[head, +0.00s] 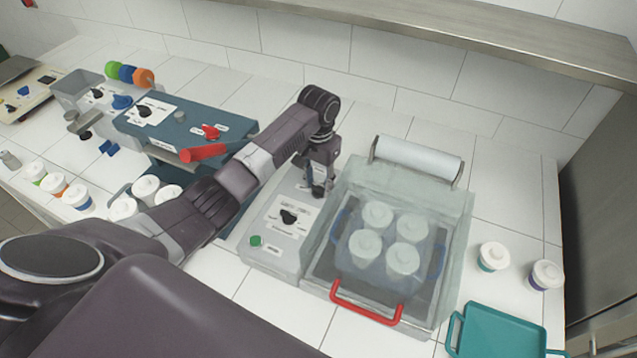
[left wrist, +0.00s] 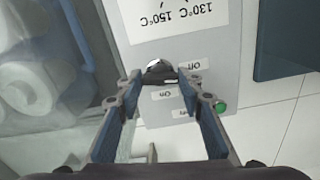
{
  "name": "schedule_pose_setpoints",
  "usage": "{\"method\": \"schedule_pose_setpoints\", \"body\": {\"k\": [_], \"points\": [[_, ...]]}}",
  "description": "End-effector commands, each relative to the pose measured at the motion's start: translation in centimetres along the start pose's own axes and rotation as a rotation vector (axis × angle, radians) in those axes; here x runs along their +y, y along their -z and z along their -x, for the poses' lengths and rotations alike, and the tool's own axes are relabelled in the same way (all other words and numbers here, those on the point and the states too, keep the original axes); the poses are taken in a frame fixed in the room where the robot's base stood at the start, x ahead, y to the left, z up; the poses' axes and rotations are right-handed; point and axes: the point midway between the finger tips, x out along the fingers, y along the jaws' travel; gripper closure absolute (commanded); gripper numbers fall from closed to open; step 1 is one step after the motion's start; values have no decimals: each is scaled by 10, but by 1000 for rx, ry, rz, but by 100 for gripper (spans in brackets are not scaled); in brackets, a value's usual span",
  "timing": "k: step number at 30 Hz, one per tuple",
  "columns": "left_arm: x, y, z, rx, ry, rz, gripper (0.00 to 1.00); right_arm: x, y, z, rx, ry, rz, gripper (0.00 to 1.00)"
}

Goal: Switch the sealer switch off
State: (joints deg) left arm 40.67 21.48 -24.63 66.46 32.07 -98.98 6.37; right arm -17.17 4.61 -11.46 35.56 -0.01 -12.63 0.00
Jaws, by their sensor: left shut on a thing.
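The sealer switch (left wrist: 160,70) is a black knob on the grey panel, with Off and On labels beside it. In the left wrist view my left gripper (left wrist: 161,87) is shut on it, a blue-padded finger on each side. I cannot tell clearly which label it points at. In the head view my left gripper (head: 318,187) reaches down at the rear of the panel and hides the switch. The sealer (head: 319,285) has a clear lid over several white-capped cups (head: 402,259) and a red front handle (head: 365,310). My right gripper is out of view.
Another black knob (head: 288,216) and a green button (head: 256,240) are nearer the panel's front. A film roll (head: 418,156) stands behind the lid. A teal tray (head: 505,332) and two cups are at right. The blue machine (head: 180,128) stands left of my arm.

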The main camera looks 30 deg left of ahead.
Motion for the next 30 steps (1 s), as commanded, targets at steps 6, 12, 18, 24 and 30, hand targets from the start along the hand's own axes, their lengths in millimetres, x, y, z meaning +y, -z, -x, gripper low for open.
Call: {"method": "schedule_pose_setpoints", "body": {"k": [6, 12, 18, 24, 30], "points": [[0, 2, 2, 6, 0, 109, 90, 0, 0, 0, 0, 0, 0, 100], [-1, 2, 2, 7, 1, 161, 90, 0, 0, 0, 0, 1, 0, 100], [-1, 2, 2, 7, 1, 178, 90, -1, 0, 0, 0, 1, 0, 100], [-1, 2, 3, 8, 1, 179, 90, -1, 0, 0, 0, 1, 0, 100], [-1, 2, 2, 7, 1, 178, 56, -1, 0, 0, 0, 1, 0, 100]]}}
